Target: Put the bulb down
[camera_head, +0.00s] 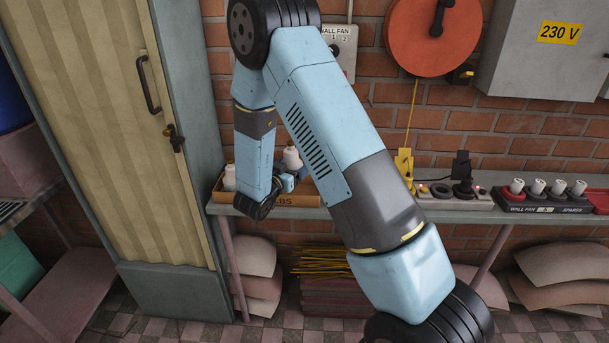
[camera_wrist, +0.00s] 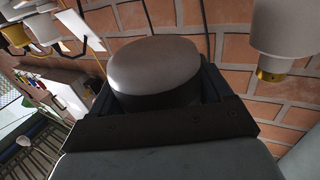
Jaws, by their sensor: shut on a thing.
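My gripper (camera_head: 286,183) is low over the shelf at the box marked "BS" at its visible end (camera_head: 300,200), mostly hidden by my arm. White bulb-like things show at the box's left end (camera_head: 229,178) and just behind the gripper (camera_head: 292,158); I cannot tell whether the second is the held one. In the wrist view, my gripper (camera_wrist: 155,110) is shut on a round thing with a pale grey face and dark side (camera_wrist: 153,70), seemingly the bulb. Its lower part is hidden by the jaws.
A white thing with a yellow end (camera_wrist: 278,35) is close at the wrist view's upper right. A tall cupboard (camera_head: 100,120) stands left.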

